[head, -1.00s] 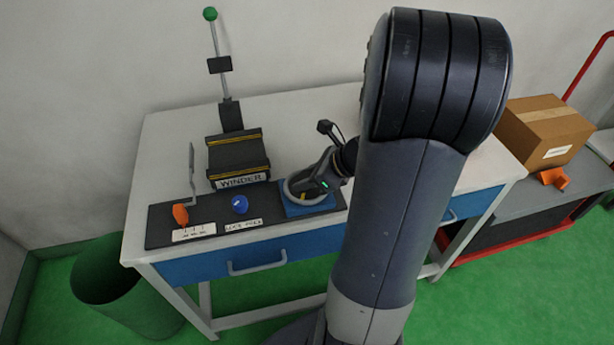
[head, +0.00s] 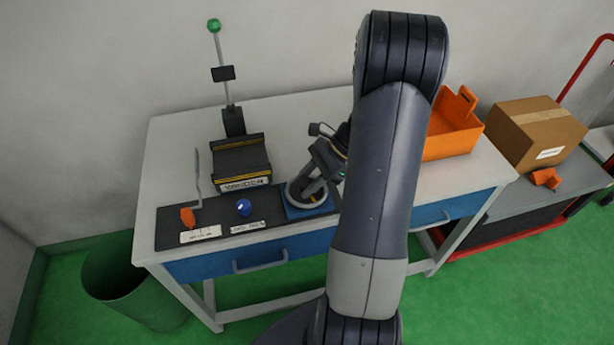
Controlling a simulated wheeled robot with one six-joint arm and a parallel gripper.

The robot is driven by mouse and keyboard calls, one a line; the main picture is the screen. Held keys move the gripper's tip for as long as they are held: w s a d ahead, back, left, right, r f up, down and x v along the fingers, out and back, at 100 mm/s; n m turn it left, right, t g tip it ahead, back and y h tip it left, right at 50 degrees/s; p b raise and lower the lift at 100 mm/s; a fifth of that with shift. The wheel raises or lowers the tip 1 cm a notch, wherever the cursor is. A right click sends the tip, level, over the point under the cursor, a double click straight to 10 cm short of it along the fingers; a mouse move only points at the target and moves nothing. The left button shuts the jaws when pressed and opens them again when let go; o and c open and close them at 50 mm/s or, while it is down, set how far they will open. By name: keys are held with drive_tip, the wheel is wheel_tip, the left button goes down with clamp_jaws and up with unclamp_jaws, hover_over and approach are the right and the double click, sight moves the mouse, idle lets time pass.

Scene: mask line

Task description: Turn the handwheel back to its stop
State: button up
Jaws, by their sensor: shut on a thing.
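The handwheel (head: 293,197) is a grey ring on a blue base (head: 309,212), at the right end of the black panel on the table. My gripper (head: 310,193) is over the wheel, shut on its rim or grip. The exact contact is partly hidden by the gripper itself. My arm comes down from the right and hides part of the table behind it.
An orange bin (head: 452,128) and a cardboard box (head: 534,132) are at the right.

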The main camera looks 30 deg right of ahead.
drive_tip(key=n+g+p, duration=0.1)
drive_tip(key=n+g, duration=0.1)
drive_tip(key=n, duration=0.1)
drive_tip(key=shift+n+g, duration=0.4)
drive_tip(key=n+g+h+p, duration=0.1)
drive_tip(key=n+g, duration=0.1)
drive_tip(key=n, duration=0.1)
drive_tip(key=shift+w+n+g, duration=0.1)
drive_tip(key=shift+n+g, duration=0.2)
drive_tip(key=n+g+h, duration=0.1)
drive_tip(key=n, duration=0.1)
drive_tip(key=n+g+h+p, duration=0.1)
drive_tip(key=n, duration=0.1)
drive_tip(key=shift+g, duration=0.3)
drive_tip(key=shift+n+g+h, duration=0.6)
drive_tip(key=shift+n+h, duration=0.6)
drive_tip(key=shift+n, duration=0.5)
drive_tip(key=o, duration=1)
drive_tip(key=shift+c, duration=0.2)
drive_tip(key=b+v, duration=0.1)
drive_tip(key=v, duration=0.9)
drive_tip(key=shift+w+r, duration=0.25)
drive_tip(key=shift+w, duration=0.1)
